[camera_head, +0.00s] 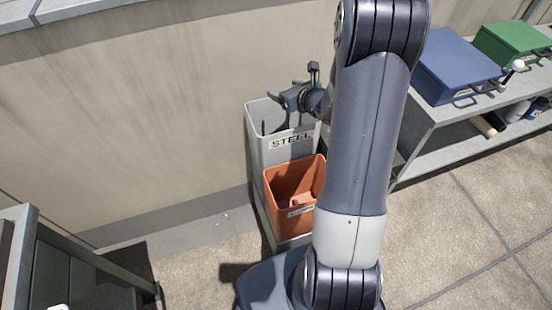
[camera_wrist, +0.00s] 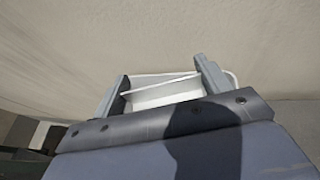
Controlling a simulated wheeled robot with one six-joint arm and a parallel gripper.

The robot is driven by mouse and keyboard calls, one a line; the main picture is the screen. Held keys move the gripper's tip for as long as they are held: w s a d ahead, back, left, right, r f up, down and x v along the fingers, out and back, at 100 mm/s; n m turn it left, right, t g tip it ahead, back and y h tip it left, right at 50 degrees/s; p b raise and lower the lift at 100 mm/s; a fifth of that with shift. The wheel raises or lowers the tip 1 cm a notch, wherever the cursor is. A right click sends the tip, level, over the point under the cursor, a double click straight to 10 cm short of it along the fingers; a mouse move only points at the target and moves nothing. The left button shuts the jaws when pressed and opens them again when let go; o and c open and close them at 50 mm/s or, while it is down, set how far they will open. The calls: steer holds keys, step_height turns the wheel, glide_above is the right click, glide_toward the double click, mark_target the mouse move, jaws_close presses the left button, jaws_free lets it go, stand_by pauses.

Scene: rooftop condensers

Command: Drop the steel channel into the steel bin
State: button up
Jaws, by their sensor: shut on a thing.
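The steel bin (camera_head: 284,157) is a tall light grey bin with a STEEL label, standing against the wall in the head view. My gripper (camera_head: 283,99) is over its open top. In the wrist view my gripper (camera_wrist: 163,82) has its two grey fingers apart, shut on a pale piece between them, the steel channel (camera_wrist: 160,92). The channel looks light grey, with a slanted edge. The bin's pale rim (camera_wrist: 234,76) shows behind the fingers. In the head view the channel is hard to make out against the bin's inside.
An orange bin (camera_head: 276,205) stands directly in front of the steel bin, with an orange piece inside. A grey shelf bench (camera_head: 434,113) at right bears a blue box (camera_head: 455,66) and a green box (camera_head: 515,46). A dark green structure (camera_head: 62,275) stands at lower left.

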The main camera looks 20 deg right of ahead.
step_height(320, 180, down, 6)
steer(key=b, duration=0.3)
steer(key=shift+r, duration=0.15)
steer(key=o, duration=1.1)
steer(key=shift+o, duration=0.2)
steer(key=shift+s, duration=0.1)
steer(key=v, duration=1)
steer(key=shift+s, duration=0.35)
steer(key=shift+d, duration=0.1)
